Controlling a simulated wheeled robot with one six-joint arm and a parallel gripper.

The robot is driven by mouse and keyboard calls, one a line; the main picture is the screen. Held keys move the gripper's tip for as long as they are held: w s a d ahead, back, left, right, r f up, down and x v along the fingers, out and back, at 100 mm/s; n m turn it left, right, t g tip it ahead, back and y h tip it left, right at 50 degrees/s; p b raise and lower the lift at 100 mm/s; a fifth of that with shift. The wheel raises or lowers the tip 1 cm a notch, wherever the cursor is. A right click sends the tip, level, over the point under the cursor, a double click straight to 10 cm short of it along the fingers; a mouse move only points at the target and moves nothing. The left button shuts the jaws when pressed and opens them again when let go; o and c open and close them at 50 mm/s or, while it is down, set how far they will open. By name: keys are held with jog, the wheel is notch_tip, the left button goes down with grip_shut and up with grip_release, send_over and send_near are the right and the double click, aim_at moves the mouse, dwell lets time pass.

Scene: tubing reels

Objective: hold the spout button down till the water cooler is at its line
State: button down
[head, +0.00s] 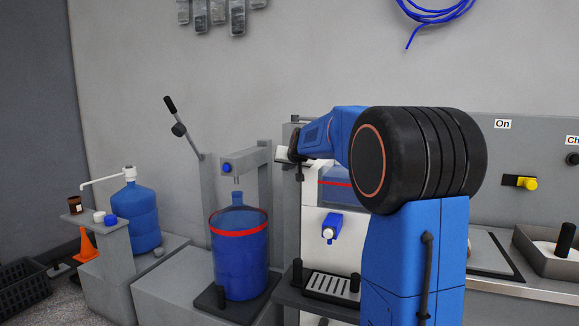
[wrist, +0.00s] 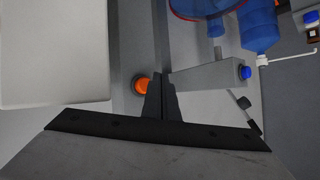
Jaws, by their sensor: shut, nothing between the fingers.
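The water cooler (head: 313,234) has a white front, a blue tap (head: 331,226) and a bluish tank (head: 336,188) with a red line. My arm hides much of it in the head view, and I cannot make out the water level. In the wrist view my gripper (wrist: 162,78) is shut and empty. Its fingers stand right beside a round orange button (wrist: 141,86) and overlap its edge; I cannot tell whether they touch it. The button is not visible in the head view. In that view my gripper's tips are not clear.
A blue bottle (head: 238,265) with a red band stands below a grey arm with a blue knob (head: 227,168), left of the cooler. Further left are a pump bottle (head: 137,215), a small shelf with jars and an orange cone (head: 87,245). A lever (head: 187,135) rises behind.

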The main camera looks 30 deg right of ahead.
jog(key=shift+s+a, duration=1.1)
jog(key=shift+a, duration=0.3)
jog(key=s+a+f+n+g+y, duration=0.15)
jog(key=s+a+f, duration=0.25)
jog(key=s+a, duration=0.55)
jog(key=s+a+f+n+g+y, duration=0.15)
jog(key=s+a+f, duration=0.3)
jog(key=s, duration=0.95)
jog(key=s+a+f+n+g, duration=0.1)
jog(key=s+f, duration=0.3)
jog(key=s, duration=0.5)
jog(key=s+a+f+g, duration=0.1)
jog(key=s+a+f, duration=0.3)
jog(key=s, duration=0.5)
jog(key=s+a+f+n+g, duration=0.1)
jog(key=s+a+f+g, duration=0.1)
jog(key=s+f, duration=0.4)
jog(key=s, duration=0.3)
jog(key=shift+a+n, duration=0.2)
jog(key=shift+n, duration=0.1)
